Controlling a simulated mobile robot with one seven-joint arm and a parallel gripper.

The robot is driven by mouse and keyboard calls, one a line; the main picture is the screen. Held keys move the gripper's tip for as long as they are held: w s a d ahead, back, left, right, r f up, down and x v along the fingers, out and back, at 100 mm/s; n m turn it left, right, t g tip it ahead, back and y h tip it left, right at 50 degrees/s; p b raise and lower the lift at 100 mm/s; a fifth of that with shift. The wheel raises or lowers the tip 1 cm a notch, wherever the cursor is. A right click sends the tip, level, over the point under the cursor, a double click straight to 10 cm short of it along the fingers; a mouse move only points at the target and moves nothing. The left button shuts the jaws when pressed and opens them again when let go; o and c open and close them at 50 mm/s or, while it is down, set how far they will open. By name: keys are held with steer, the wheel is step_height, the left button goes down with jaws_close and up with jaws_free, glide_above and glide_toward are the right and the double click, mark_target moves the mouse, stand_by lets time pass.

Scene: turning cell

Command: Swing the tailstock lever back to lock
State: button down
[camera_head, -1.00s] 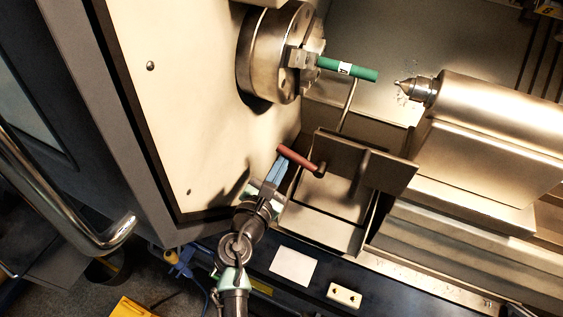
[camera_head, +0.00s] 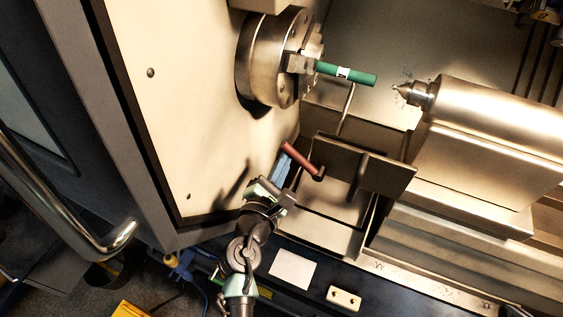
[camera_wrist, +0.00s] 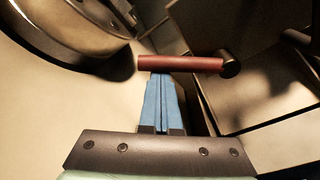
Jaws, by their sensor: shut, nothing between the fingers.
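The lever has a dull red handle (camera_head: 300,158) with a dark pivot knob (camera_head: 320,174) at its right end, beside a dark grey plate (camera_head: 371,166). The handle slants up and left from the knob. In the wrist view the handle (camera_wrist: 182,63) lies crosswise just beyond my fingertips, with the knob (camera_wrist: 231,65) at right. My gripper (camera_head: 287,152) has blue fingers, shut together and empty, with their tips at the handle's left half. The wrist view shows the shut tips (camera_wrist: 161,76) right under the handle; I cannot tell whether they touch it. The tailstock (camera_head: 485,130) with its pointed centre stands at right.
The chuck (camera_head: 262,62) holds a green bar (camera_head: 345,72) pointing at the tailstock. A cream machine panel (camera_head: 190,110) rises left of my gripper. A white card (camera_head: 293,269) and a cream block with two holes (camera_head: 344,298) lie on the dark front ledge.

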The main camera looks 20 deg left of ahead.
steer(key=r+m, duration=0.1)
steer(key=d+m, duration=0.1)
steer(key=shift+d+r+m+y, duration=0.15)
steer(key=shift+r+m+y, duration=0.15)
steer(key=shift+r+m, duration=0.1)
steer(key=shift+d+r+m+t+b, duration=0.2)
steer(key=shift+d+r+m, duration=0.2)
steer(key=shift+d+m, duration=0.5)
steer(key=shift+d+r+m+t+b, duration=0.15)
steer(key=shift+d+r+m, duration=0.3)
steer(key=shift+m, duration=0.85)
steer(key=shift+d+r+m+t+b, duration=0.1)
steer(key=shift+d+r+m+t, duration=0.2)
steer(key=shift+d+m, duration=0.6)
steer(key=shift+s+a+r+m, duration=0.1)
steer(key=shift+a+m, duration=0.05)
steer(key=shift+m, duration=0.15)
steer(key=shift+a, duration=0.1)
